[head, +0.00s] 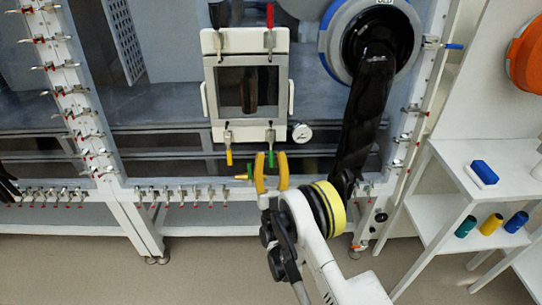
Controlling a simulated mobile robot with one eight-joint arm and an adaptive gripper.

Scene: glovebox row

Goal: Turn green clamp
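The green clamp (270,156) is at the lower right of a white framed door (212,103) on the glovebox front. Its green handle points down. My gripper (271,160) is just below it, with two yellow fingers pointing up and spread apart. The tip of the green handle shows at the gap between the fingertips. I see no contact, and the depth between fingers and handle is hard to tell. A small green and yellow piece (250,171) shows beside the left finger; what it belongs to is unclear.
A yellow clamp (229,157) is at the door's lower left, a red clamp (270,15) at its upper right. A round gauge (302,133) sits right of the green clamp. A black glove (365,110) hangs close on the right. White shelves (450,213) stand farther right.

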